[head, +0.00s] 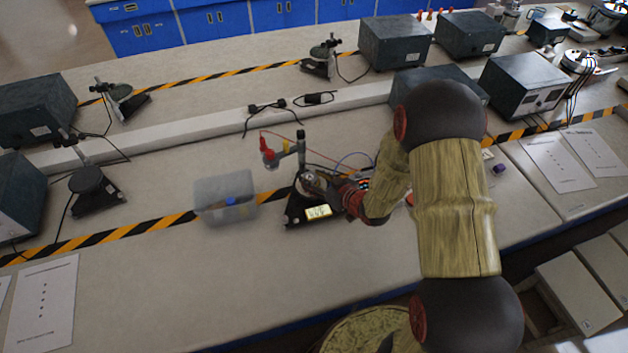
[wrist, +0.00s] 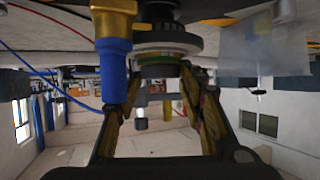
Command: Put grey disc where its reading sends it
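A small dark instrument with a lit display (head: 317,211) stands on the bench just left of my gripper. I cannot read its digits for sure. My gripper (head: 328,186) is low over this instrument, its fingers toward the round part on top. In the wrist view, which is upside down, my two fingers (wrist: 160,85) are apart, with their tips at the edges of a stack of round layers. A light grey layer (wrist: 152,48) in that stack may be the grey disc. I cannot tell whether the fingers touch it.
A clear plastic bin (head: 212,211) with a blue item inside stands left of the instrument. A red-tipped stand (head: 272,155) is behind it. A blue post (wrist: 113,80) is close beside one finger. Grey boxes (head: 395,42) stand at the back.

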